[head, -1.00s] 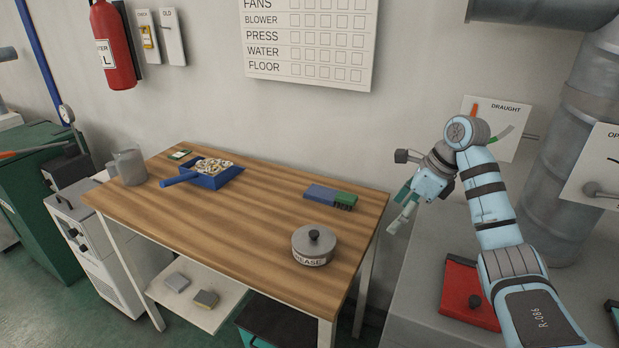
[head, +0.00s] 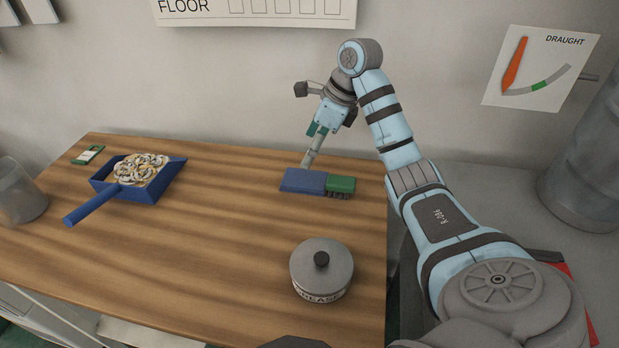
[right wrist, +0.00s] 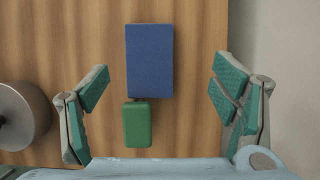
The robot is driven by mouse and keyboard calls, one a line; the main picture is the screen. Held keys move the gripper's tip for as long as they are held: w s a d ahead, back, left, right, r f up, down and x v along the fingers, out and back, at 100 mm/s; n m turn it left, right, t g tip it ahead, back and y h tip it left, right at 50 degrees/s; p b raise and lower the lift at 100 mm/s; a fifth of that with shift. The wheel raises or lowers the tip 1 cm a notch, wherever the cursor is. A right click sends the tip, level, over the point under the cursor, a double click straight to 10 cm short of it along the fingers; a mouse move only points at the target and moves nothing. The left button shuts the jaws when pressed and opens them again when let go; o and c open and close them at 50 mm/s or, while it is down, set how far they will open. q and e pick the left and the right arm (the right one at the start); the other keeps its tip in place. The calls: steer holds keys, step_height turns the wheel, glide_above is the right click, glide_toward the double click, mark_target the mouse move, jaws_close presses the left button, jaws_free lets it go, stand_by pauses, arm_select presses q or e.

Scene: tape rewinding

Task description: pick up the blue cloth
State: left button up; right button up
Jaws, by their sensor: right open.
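The blue cloth (head: 303,181) is a flat blue rectangle on the wooden table, near its back right. Its right end meets a green brush (head: 341,184) with dark bristles. My right gripper (head: 309,160) is above the cloth, pointing down. In the right wrist view the cloth (right wrist: 150,62) and the brush (right wrist: 137,123) lie between my spread fingers (right wrist: 160,90). The fingers are open and empty, one on each side, with no visible contact. My left gripper is not in view.
A grey lidded grease pot (head: 321,270) stands at the table's front right. A blue dustpan (head: 100,186) full of pale ring-like shavings, a small green-and-white box (head: 88,155) and a grey jug (head: 20,192) are at the left. The wall (head: 200,75) is close behind. The table's middle is clear.

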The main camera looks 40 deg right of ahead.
mark_target(291, 176)
steer(key=a+f, duration=0.3)
steer(key=shift+w, duration=0.4)
steer(key=x, duration=0.3)
steer(key=b+x, duration=0.1)
steer(key=x, duration=0.1)
steer(key=shift+w+d, duration=0.2)
steer(key=shift+w, duration=0.1)
steer(key=shift+w+d+f, duration=0.1)
steer(key=shift+d+f, duration=0.1)
steer(key=shift+a+r, duration=0.3)
steer(key=shift+a, duration=0.1)
steer(key=shift+d+f, duration=0.2)
steer(key=shift+f, duration=0.15)
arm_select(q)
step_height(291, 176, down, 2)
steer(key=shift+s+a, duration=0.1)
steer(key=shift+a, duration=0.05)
arm_select(e)
steer(key=shift+a, duration=0.1)
